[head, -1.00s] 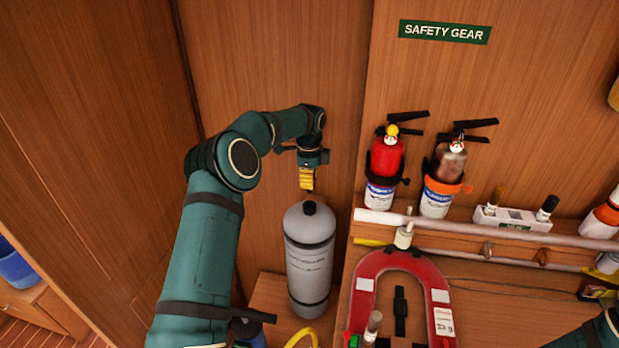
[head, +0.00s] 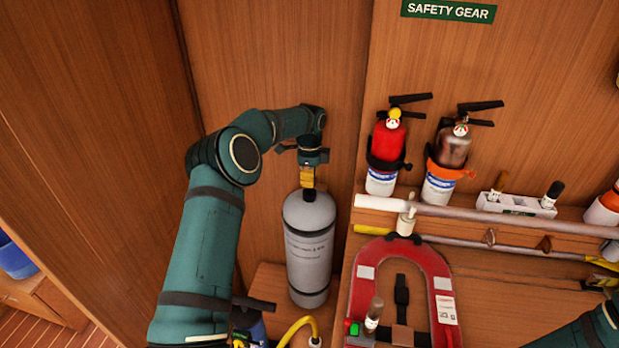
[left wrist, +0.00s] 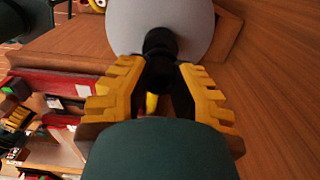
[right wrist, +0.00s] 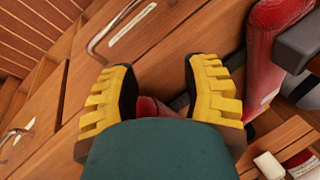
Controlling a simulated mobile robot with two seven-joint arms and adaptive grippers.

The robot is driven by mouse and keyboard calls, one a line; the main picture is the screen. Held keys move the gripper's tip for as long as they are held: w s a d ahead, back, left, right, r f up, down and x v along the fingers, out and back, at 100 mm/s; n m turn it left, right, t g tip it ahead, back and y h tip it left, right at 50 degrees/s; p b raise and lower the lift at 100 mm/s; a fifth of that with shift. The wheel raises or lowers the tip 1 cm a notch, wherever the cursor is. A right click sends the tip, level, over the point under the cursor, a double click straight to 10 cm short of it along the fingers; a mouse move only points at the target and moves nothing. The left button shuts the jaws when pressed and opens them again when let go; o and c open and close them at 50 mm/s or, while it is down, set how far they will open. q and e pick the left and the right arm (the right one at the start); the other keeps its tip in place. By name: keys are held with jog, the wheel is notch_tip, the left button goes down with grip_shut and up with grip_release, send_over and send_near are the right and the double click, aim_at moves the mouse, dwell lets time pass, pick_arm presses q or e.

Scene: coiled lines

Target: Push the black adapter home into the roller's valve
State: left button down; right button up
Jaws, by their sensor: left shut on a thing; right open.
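The roller (head: 309,250) appears to be the upright grey cylinder with black bands, standing on a wooden ledge left of centre. Its black valve (head: 308,196) is on top; the valve also shows in the left wrist view (left wrist: 160,42). My left gripper (head: 307,184) points straight down over it, shut on the black adapter (left wrist: 160,72). The adapter's lower end appears to meet the valve. Both are black, so I cannot tell where one ends or how deep it sits. My right gripper (right wrist: 158,85) is open and empty, over wooden fronts with metal handles.
A red horseshoe buoy (head: 445,290) lies right of the cylinder. A white pole (head: 450,215) runs along the shelf. Two extinguishers, one red (head: 386,150) and one brownish (head: 452,150), stand behind. A yellow hose (head: 296,328) lies in front. The wooden wall is close behind.

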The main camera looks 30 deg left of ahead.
pick_arm(q)
jog(key=shift+r+p, duration=0.1)
jog(key=shift+p, duration=0.45)
dwell(0.6)
jog(key=shift+f, duration=0.25)
jog(key=shift+f+b, duration=0.3)
jog(key=shift+f, duration=0.05)
jog(key=shift+f+b, duration=0.4)
jog(key=shift+f, duration=0.5)
jog(key=shift+c, duration=2.2)
grip_release()
jog(key=shift+r, duration=0.15)
jog(key=shift+r+p, duration=1.7)
jog(key=shift+r, duration=0.8)
